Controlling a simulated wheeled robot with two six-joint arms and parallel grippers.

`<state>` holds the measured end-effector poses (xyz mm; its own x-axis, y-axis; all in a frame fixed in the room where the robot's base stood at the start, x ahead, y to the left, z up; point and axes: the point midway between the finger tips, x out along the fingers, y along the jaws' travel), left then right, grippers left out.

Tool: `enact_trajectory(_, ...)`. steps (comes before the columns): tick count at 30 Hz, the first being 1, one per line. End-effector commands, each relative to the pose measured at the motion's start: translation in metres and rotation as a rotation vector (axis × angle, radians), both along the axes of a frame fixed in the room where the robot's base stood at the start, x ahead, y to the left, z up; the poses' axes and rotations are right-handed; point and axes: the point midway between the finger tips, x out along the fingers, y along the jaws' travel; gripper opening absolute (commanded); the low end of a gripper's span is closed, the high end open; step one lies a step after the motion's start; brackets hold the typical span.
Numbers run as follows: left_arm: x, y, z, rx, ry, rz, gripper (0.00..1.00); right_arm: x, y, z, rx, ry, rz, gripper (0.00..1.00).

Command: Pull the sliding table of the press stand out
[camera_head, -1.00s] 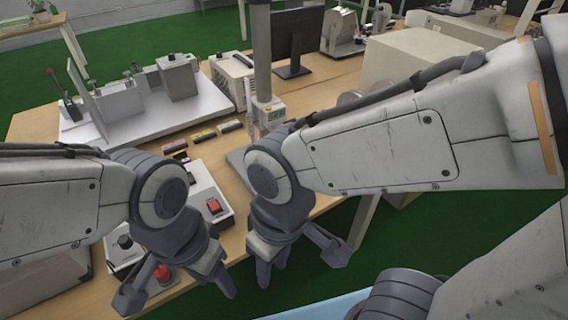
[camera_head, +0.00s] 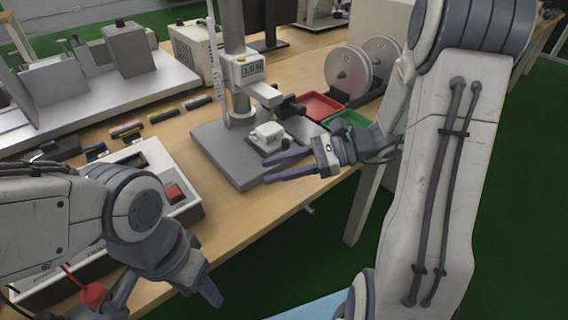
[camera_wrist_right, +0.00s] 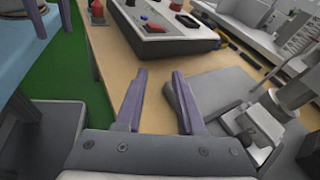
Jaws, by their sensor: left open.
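The press stand (camera_head: 236,70) has a grey base plate, a column with a digital display, and a small sliding table (camera_head: 268,138) with a light block at its front. In the right wrist view, the sliding table (camera_wrist_right: 256,128) is at the right, beside the fingers. My right gripper (camera_head: 267,169) is open and empty, with its fingers over the front part of the base plate, just in front of the sliding table. It also shows open in the right wrist view (camera_wrist_right: 158,82). My left gripper (camera_head: 163,298) is open at the lower left, away from the stand, partly cut off.
A control box with a red switch (camera_head: 174,192) stands left of the stand. A red tray (camera_head: 320,106) and a green tray (camera_head: 347,121) lie to its right, near two reels (camera_head: 348,70). Fixtures on a pale plate stand at the back left.

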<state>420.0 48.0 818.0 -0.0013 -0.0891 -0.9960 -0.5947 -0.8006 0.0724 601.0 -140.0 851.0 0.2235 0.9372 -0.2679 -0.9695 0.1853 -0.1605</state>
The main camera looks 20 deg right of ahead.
Motion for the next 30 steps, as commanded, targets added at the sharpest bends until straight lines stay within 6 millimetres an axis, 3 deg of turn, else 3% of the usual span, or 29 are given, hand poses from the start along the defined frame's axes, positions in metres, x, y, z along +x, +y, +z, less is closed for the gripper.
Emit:
enact_trajectory(1, 0.0, 0.0, -0.025, 0.0, 0.0, 0.0, 0.53, 0.016, -0.031, -0.024, 0.076, 0.019, -0.135, 0.38)
enact_trajectory(6, 0.0, 0.0, -0.047, -0.001, -0.001, 0.0, 0.53, 0.042, -0.108, -0.04, 0.255, 0.023, -0.43, 0.38)
enact_trajectory(10, 0.0, 0.0, -0.052, -0.001, -0.001, 0.0, 0.53, 0.048, -0.134, -0.042, 0.311, 0.014, -0.521, 0.38)
enact_trajectory(14, 0.0, 0.0, -0.053, -0.001, -0.001, 0.0, 0.53, 0.056, -0.131, -0.042, 0.321, 0.012, -0.535, 0.38)
enact_trajectory(24, 0.0, 0.0, -0.062, -0.001, -0.001, 0.0, 0.53, 0.098, -0.084, -0.042, 0.318, 0.012, -0.53, 0.38)
enact_trajectory(30, 0.0, 0.0, -0.065, -0.001, -0.001, 0.0, 0.53, 0.114, -0.067, -0.041, 0.317, 0.012, -0.531, 0.38)
